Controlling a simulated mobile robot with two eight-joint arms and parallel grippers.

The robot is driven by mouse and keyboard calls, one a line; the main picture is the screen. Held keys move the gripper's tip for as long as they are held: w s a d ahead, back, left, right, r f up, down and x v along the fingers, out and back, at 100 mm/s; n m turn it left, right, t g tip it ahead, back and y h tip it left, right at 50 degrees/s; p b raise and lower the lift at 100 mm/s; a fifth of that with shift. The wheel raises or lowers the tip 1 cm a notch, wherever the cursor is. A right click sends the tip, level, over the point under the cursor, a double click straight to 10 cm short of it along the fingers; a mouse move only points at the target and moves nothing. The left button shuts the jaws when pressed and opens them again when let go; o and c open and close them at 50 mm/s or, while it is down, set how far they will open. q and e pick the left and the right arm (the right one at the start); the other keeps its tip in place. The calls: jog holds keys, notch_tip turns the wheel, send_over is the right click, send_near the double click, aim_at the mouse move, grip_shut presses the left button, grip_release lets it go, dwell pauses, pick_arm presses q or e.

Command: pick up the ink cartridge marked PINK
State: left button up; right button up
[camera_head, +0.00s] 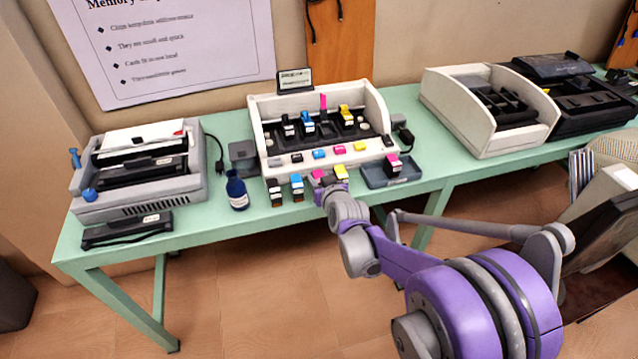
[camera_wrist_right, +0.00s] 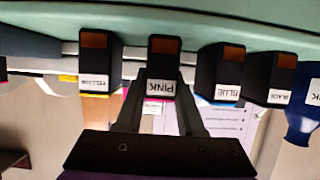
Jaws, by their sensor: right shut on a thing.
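The ink cartridge marked PINK (camera_wrist_right: 163,62) is black with a white label and a brown patch, seen upside down in the right wrist view. In the head view its pink top (camera_head: 318,175) shows at the front edge of the table, partly hidden by my right gripper (camera_head: 328,186). In the right wrist view my right gripper (camera_wrist_right: 162,98) has one finger on each side of this cartridge and is shut on it. The cartridge still stands in line with its neighbours, and I cannot tell whether its base touches the table. My left gripper is out of view.
Close beside it stand the YELLOW (camera_wrist_right: 99,65), BLUE (camera_wrist_right: 221,75) and BLACK (camera_wrist_right: 271,80) cartridges. Behind is an open printer (camera_head: 376,105) with several cartridges. A blue bottle (camera_head: 237,192) stands left, and a blue-grey tray (camera_head: 374,176) with another pink-topped cartridge (camera_head: 393,165) lies right.

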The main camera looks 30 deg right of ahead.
grip_shut()
